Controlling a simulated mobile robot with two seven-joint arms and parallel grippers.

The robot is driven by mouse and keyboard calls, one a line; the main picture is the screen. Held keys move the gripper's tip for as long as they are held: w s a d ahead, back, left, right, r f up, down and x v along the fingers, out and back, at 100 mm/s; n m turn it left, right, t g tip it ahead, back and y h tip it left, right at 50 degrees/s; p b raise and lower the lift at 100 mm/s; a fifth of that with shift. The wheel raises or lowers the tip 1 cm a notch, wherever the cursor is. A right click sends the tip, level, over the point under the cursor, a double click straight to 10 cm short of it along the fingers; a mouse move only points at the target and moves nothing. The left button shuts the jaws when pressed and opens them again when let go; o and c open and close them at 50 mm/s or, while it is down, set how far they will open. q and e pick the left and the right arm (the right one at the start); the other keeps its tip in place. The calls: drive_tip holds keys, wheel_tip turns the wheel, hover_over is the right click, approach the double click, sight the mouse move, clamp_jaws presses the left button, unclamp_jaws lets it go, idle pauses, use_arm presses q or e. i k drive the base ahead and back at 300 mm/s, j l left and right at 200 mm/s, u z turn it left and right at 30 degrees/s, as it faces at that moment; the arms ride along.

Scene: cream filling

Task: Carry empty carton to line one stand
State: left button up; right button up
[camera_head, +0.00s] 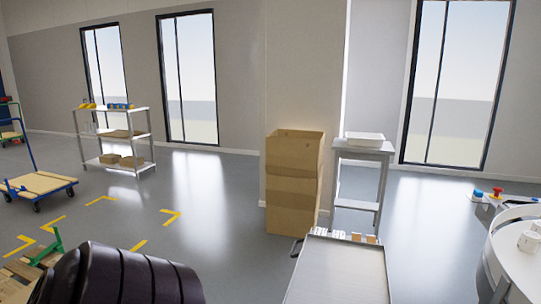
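A tall brown cardboard carton (296,155) with an open top stands against the pillar; its inner bottom is hidden. It appears stacked on another brown carton (292,208) on the floor. Smaller brown cartons (131,161) lie on the lower shelf of a metal rack at the back left. A grey stand (361,154) just right of the tall carton bears a white tray (365,139). I cannot tell which stand is line one. A black ribbed shape, perhaps part of my arm, fills the lower left. Neither gripper shows.
A flat grey-topped surface (340,275) extends from the bottom centre, with small items at its far end. A round white table (515,265) with cups is at right. A blue-framed trolley (42,185) and a wooden pallet (22,277) are at left. Open floor lies mid-left.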

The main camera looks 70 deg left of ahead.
sight(340, 280)
drive_tip(key=u, duration=2)
drive_tip(key=i+j+u, duration=0.2)
drive_tip(key=j, duration=0.3)
drive_tip(key=i+j+u, duration=0.2)
drive_tip(key=i+j, duration=0.4)
drive_tip(key=i, duration=0.15)
drive_tip(key=i+j+u, duration=0.1)
drive_tip(key=i, duration=0.25)
drive_tip(key=i+j+u, duration=0.1)
drive_tip(key=i, duration=0.25)
drive_tip(key=i+z, duration=0.2)
drive_tip(key=i, duration=0.45)
drive_tip(key=i+j+z, duration=0.25)
drive_tip(key=i, duration=0.35)
drive_tip(key=i+z, duration=0.3)
drive_tip(key=i, duration=0.35)
drive_tip(key=i+z, duration=0.25)
drive_tip(key=i, duration=0.35)
drive_tip(key=i+z, duration=0.25)
drive_tip(key=i, duration=1.05)
